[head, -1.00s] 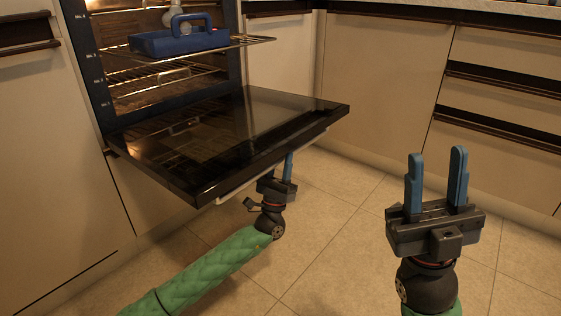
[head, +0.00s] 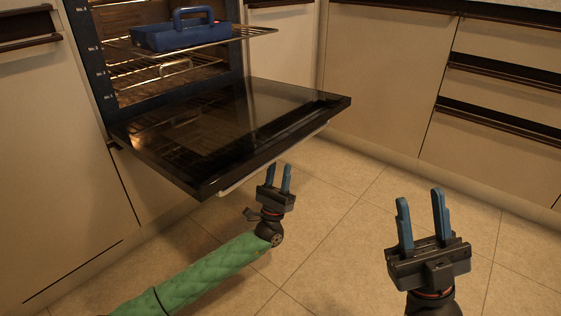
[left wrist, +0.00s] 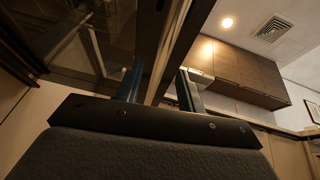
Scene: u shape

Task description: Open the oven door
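The oven door (head: 235,135) hangs folded down, roughly level, in front of the lit oven cavity (head: 155,75). Its pale handle bar (head: 262,168) shows under the front edge. My left gripper (head: 279,178) is open, just below and in front of that edge, with its blue fingers pointing up. In the left wrist view, the left fingers (left wrist: 158,90) are apart with nothing between them that I can tell is held; the door's edge (left wrist: 170,45) rises beyond them. My right gripper (head: 421,217) is open and empty over the floor at the right.
A blue case with a handle (head: 185,36) sits on a pulled-out wire rack (head: 245,34) above the door. Cabinets with drawers (head: 500,95) stand along the right. The tiled floor (head: 330,230) between is clear.

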